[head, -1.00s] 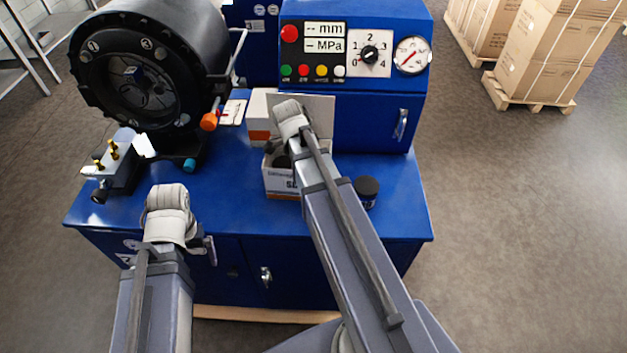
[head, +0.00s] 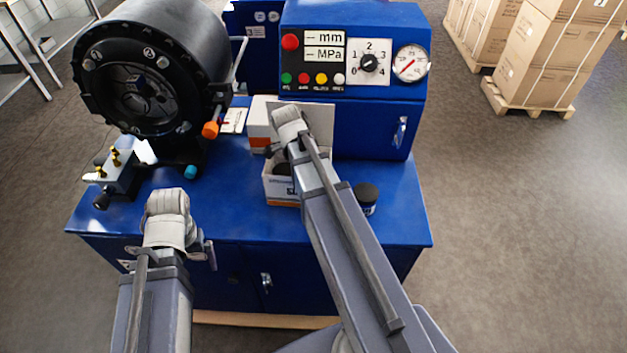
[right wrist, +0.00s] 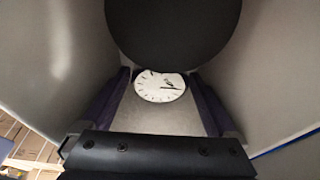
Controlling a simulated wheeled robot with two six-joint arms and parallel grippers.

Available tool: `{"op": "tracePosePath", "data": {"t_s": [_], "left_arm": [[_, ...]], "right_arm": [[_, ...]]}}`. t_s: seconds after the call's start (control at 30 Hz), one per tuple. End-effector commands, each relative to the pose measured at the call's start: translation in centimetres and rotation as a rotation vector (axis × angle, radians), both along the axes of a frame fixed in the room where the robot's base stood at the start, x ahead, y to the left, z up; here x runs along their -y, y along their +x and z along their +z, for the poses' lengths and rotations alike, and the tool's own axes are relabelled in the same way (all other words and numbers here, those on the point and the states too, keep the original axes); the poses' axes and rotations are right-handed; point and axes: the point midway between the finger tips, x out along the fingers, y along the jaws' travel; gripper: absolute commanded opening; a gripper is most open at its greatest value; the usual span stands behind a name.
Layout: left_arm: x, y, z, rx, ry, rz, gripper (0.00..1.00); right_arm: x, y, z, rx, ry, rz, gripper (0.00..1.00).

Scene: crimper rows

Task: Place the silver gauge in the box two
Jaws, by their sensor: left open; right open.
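In the right wrist view, a round white dial face with dark marks (right wrist: 160,87) shows between the fingers of my right gripper (right wrist: 160,104). It looks like the gauge; its silver body cannot be made out. The right gripper is open, and I cannot tell whether it touches the dial. In the head view, my right arm reaches over an open white carton with an orange stripe (head: 282,190), which hides the gripper. A second white-and-orange carton (head: 258,126) stands behind it. I cannot read which is box two. My left gripper (head: 207,252), mostly hidden behind its wrist, is open near the bench's front edge.
A large black round disc (right wrist: 172,30) fills the top of the right wrist view. The blue bench (head: 395,222) carries a black crimper head (head: 140,85), a metal block with brass fittings (head: 118,172), a dark jar (head: 366,197) and a control panel (head: 355,20).

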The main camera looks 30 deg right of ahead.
Motion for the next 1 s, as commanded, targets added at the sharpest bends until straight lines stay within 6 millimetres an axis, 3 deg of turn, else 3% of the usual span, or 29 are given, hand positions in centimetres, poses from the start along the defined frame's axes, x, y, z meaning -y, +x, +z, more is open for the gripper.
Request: {"op": "tracePosePath", "data": {"t_s": [0.6,0.8,1.0], "left_arm": [[0.0,0.0,9.3,0.000,0.000,-0.002,1.00],[0.0,0.0,10.7,0.000,0.000,-0.002,1.00],[0.0,0.0,10.7,0.000,0.000,-0.002,1.00]], "right_arm": [[-2.0,1.4,9.3,-0.001,0.001,0.001,0.94],[-2.3,1.7,10.7,-0.001,0.000,-0.001,0.94],[-2.4,1.7,10.7,-0.001,0.000,-0.001,0.94]]}}
